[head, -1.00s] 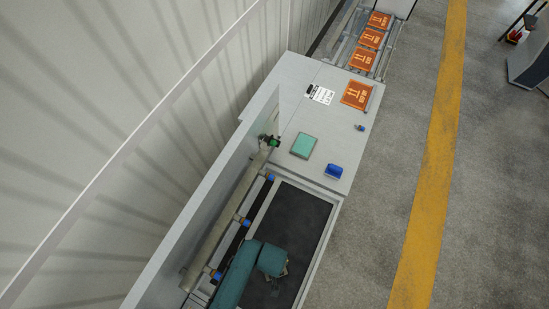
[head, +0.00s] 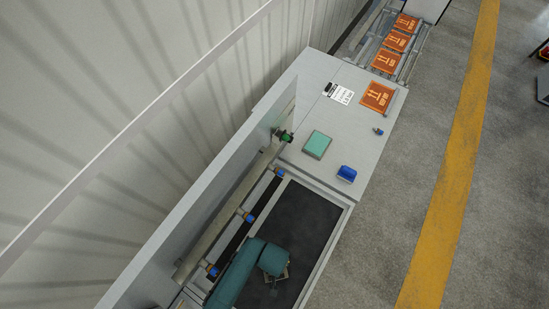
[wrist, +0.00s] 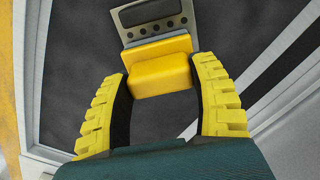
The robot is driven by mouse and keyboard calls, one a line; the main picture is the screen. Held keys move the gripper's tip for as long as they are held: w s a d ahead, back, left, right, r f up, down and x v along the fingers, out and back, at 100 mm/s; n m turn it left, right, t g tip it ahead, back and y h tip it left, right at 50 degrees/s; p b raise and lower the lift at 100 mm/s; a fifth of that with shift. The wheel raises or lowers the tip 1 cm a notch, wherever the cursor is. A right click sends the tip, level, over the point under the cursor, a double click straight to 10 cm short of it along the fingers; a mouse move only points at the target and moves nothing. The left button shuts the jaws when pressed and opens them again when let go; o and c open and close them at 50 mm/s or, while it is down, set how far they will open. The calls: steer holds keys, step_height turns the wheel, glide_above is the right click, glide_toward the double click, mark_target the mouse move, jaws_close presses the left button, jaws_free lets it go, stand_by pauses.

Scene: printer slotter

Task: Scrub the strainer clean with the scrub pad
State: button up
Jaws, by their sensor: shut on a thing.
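My gripper (wrist: 160,72) has yellow ribbed fingers closed on a yellow block (wrist: 163,77) at their tips. A grey plate with a dark slot and small round holes (wrist: 155,17) sits just past the block; I cannot tell if they are one piece. In the head view my gripper (head: 273,284) is low over the dark recessed bed, mostly hidden by my teal arm. A flat green pad (head: 317,145), perhaps the scrub pad, lies on the grey top, apart from my gripper. I cannot surely pick out the strainer.
The dark bed (head: 305,222) has a pale frame. A long roller (head: 225,222) with blue-ended fittings runs along its left. A blue object (head: 347,174), a printed sheet (head: 340,92) and orange arrow-marked boards (head: 378,97) are farther back. Floor with a yellow stripe (head: 450,180) lies right.

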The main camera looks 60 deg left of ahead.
steer(key=shift+s+d+f+b, duration=0.15)
steer(key=shift+s+b, duration=0.2)
steer(key=shift+s, duration=0.1)
steer(key=shift+w+a+r+p, duration=0.2)
steer(key=shift+a+p, duration=0.25)
steer(key=shift+a, duration=0.3)
steer(key=shift+w+p, duration=0.2)
steer(key=shift+p, duration=0.15)
steer(key=shift+s+d, duration=0.1)
steer(key=shift+d, duration=0.2)
steer(key=r, duration=0.1)
steer(key=r+p, duration=0.1)
steer(key=d+r+p, duration=0.1)
steer(key=shift+s, duration=0.35)
step_height(320, 180, up, 3)
steer(key=p, duration=0.3)
steer(key=shift+w+a, duration=0.1)
steer(key=shift+r, duration=1.1)
